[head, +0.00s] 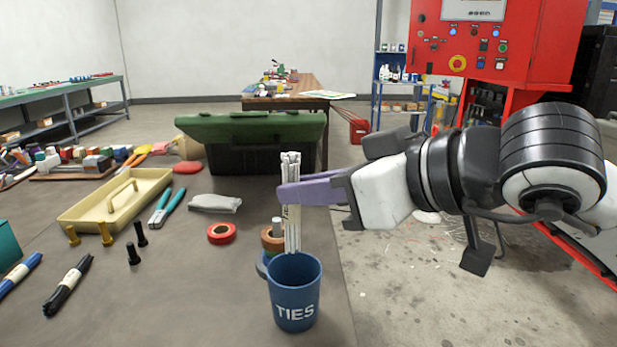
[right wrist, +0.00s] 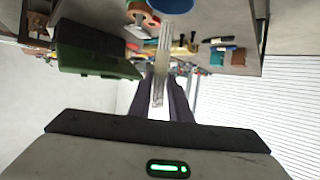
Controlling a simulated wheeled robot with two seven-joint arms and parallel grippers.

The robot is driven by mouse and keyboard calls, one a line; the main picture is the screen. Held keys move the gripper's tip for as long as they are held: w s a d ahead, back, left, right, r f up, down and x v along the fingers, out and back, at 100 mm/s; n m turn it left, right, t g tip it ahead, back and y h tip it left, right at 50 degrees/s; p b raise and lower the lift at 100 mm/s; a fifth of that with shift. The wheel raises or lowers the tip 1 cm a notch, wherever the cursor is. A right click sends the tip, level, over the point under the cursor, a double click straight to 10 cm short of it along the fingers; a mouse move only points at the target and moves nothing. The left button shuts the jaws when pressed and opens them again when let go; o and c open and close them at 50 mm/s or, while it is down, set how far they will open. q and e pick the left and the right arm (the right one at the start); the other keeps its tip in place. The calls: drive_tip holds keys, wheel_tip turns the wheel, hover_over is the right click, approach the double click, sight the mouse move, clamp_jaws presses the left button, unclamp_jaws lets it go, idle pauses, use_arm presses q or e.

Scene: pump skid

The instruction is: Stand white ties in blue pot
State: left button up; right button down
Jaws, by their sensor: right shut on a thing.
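A bundle of white ties (head: 291,215) stands upright in my right gripper (head: 285,193), which is shut on it. The bundle's lower end is just above or at the mouth of the blue pot (head: 295,297), which is marked TIES; I cannot tell whether it has entered. In the right wrist view the white ties (right wrist: 162,62) lie between the purple fingers of my right gripper (right wrist: 168,95), with the blue pot (right wrist: 170,6) at the top edge. My left gripper is not in view.
Tape rolls (head: 272,240) stand right behind the pot, and a red tape roll (head: 221,233) lies to the left. A yellow tray (head: 75,215), pliers (head: 166,206), bolts and a green-lidded box (head: 250,127) share the table. The table's right edge is close to the pot.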

sight(300, 243)
wheel_tip(300, 243, down, 3)
drive_tip(key=b, duration=0.3)
drive_tip(key=shift+f, duration=0.15)
wheel_tip(300, 243, down, 3)
drive_tip(key=b, duration=0.2)
drive_tip(key=shift+r+b, duration=0.2)
drive_tip(key=shift+b, duration=0.2)
drive_tip(key=shift+f+b, duration=0.55)
drive_tip(key=shift+b, duration=0.05)
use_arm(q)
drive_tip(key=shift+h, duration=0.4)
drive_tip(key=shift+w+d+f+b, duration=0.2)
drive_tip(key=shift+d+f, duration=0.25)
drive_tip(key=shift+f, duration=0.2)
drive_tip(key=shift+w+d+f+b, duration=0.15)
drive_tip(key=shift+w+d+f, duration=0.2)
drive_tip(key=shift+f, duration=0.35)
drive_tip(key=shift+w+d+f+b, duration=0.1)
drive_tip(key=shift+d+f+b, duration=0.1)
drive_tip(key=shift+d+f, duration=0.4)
use_arm(e)
drive_tip(key=shift+f, duration=0.45)
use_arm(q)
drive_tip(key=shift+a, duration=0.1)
use_arm(e)
drive_tip(key=c, duration=1.6)
unclamp_jaws()
drive_tip(key=shift+o, duration=0.2)
